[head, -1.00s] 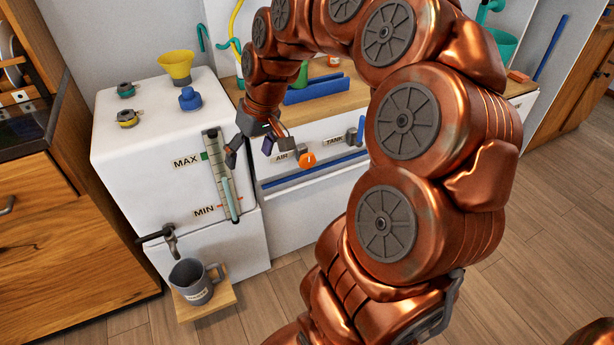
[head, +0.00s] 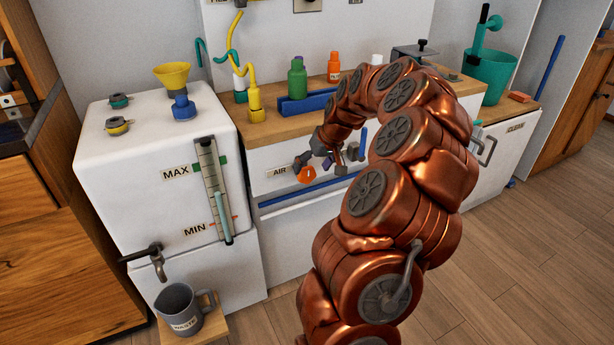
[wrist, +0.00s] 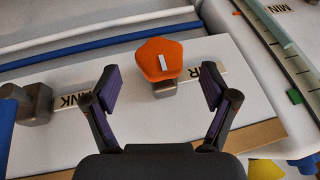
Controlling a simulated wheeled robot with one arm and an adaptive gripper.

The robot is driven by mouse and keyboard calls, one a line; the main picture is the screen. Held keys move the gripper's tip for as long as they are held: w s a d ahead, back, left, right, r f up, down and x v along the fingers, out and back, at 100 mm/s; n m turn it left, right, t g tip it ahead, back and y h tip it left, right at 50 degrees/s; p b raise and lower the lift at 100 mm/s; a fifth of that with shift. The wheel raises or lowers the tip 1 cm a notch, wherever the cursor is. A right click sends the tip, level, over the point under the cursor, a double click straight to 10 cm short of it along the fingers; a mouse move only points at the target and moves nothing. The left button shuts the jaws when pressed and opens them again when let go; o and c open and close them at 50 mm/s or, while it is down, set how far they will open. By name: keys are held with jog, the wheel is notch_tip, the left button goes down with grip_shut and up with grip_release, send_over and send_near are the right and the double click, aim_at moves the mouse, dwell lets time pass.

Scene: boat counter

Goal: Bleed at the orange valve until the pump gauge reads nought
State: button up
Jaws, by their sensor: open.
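The orange valve (head: 307,174) is a knob on the white front panel, beside the AIR label (head: 279,171). In the wrist view the orange valve (wrist: 160,60) has a pale mark on its face and sits between and slightly past my fingertips. My gripper (wrist: 161,84) is open, with a clear gap on each side of the knob. In the head view my gripper (head: 320,163) is at the valve and partly covers that area. I cannot make out a pump gauge in either view.
A grey knob (wrist: 30,103) sits beside the valve on the panel. A blue rail (head: 312,193) runs below it. The white tank (head: 135,160) with its MAX/MIN tube (head: 213,190) stands left. A waste mug (head: 180,308) sits under the tap (head: 157,262). Bottles crowd the counter above.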

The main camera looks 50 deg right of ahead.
aim_at(310, 170)
jog(key=x, duration=0.4)
jog(key=c, duration=1.2)
